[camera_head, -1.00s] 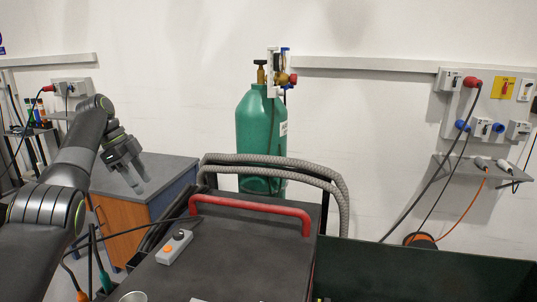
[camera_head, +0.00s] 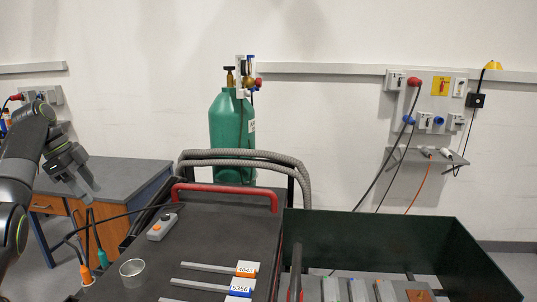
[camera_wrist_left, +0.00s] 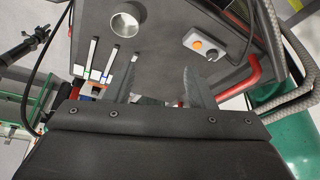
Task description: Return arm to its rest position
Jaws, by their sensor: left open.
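My left arm comes in from the left in the head view. My left gripper (camera_head: 85,184) is at the far left, pointing down and to the right, in front of the grey-topped cabinet (camera_head: 110,178). It is open and empty. In the left wrist view its two fingers (camera_wrist_left: 160,85) stand apart with nothing between them, above the dark cart top (camera_wrist_left: 165,30).
The dark cart (camera_head: 205,240) carries a grey box with an orange button (camera_head: 162,227), a metal cup (camera_head: 133,272) and numbered strips (camera_head: 236,286). A red handle (camera_head: 225,190) edges it. A green bin (camera_head: 400,245) stands right; a green gas cylinder (camera_head: 231,130) stands behind.

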